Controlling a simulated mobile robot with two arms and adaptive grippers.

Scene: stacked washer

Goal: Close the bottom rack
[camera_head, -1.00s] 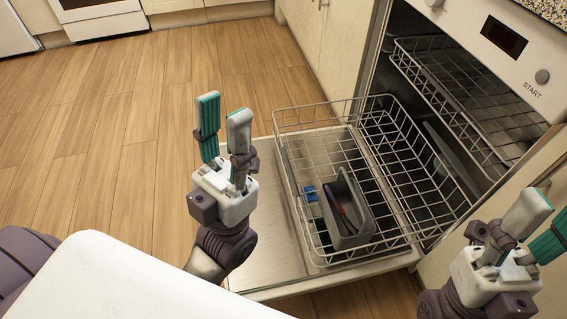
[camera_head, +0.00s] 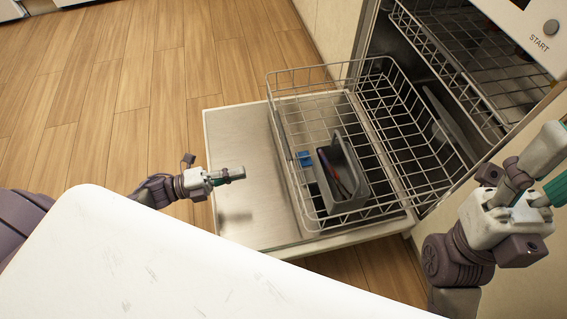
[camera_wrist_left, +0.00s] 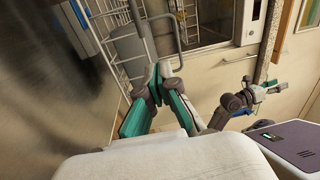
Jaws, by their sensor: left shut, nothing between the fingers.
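The bottom rack (camera_head: 292,138) is a wire basket pulled out over the open dishwasher door (camera_head: 245,160). A grey cutlery holder (camera_head: 350,200) sits in it, with a small blue part beside the holder. My left gripper (camera_head: 240,174) is shut and empty, low over the door, a little left of the rack's outer side and apart from it. In the left wrist view its fingertips (camera_wrist_left: 155,75) meet just below the rack's wires (camera_wrist_left: 108,35). My right gripper (camera_head: 555,165) is at the right edge, in front of the dishwasher; its fingers look spread apart.
The upper rack (camera_head: 455,50) is inside the dishwasher. The control panel with a START knob (camera_head: 551,27) is at the upper right. A white surface (camera_head: 150,260) fills the lower left. Wooden floor (camera_head: 150,90) lies open at the left.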

